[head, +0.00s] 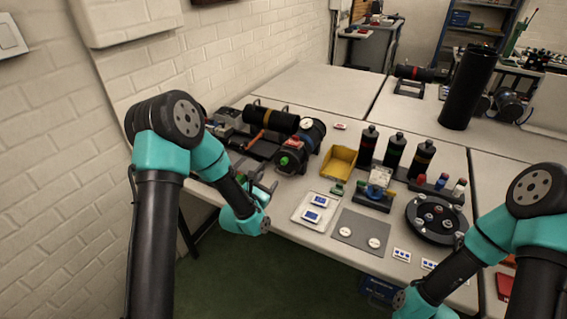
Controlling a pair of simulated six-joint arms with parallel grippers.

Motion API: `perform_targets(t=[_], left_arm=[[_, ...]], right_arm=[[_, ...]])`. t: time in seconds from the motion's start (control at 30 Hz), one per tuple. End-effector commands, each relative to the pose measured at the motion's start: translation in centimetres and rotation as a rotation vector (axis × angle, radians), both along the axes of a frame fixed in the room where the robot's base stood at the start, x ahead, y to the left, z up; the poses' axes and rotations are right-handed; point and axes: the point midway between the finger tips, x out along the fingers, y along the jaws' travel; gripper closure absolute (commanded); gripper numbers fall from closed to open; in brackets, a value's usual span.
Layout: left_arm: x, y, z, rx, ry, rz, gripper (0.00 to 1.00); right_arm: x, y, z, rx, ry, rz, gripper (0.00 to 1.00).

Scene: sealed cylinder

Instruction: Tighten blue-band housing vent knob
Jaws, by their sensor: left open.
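A dark round housing with a blue band (315,134) stands at the back left of the table, with a pale round face toward me. In front of it is a dark housing with red parts (291,155), and a green knob (284,161) faces me on it. I cannot make out a vent knob on the blue-band housing. My left gripper (264,187) is open near the table's left front edge, in front of and below the green knob, apart from it and seemingly empty. My right arm is at lower right; its gripper is outside the picture.
A black cylinder with orange bands (270,119) lies behind the housings. A yellow bin (339,162), several black bottles and a white tray (300,212) stand to the right. A round black fixture (435,222) is near my right arm. A brick wall bounds the left. The back table is mostly clear.

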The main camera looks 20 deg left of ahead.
Motion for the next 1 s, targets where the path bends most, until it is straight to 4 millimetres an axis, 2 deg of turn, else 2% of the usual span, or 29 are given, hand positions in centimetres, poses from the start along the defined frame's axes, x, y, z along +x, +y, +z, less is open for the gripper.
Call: perform_targets(t=[0.6,0.8,1.0], left_arm=[[10.1,-2.3,0.0,0.001,-0.002,0.0,0.47],[11.9,-2.6,0.0,0.0,-0.001,0.001,0.47],[12.2,-2.7,0.0,0.0,0.001,0.0,0.47]], right_arm=[[0.0,0.0,0.0,0.0,0.0,0.0,1.0],[0.0,0.0,0.0,0.0,0.0,0.0,1.0],[0.0,0.0,0.0,0.0,0.0,0.0,1.0]])
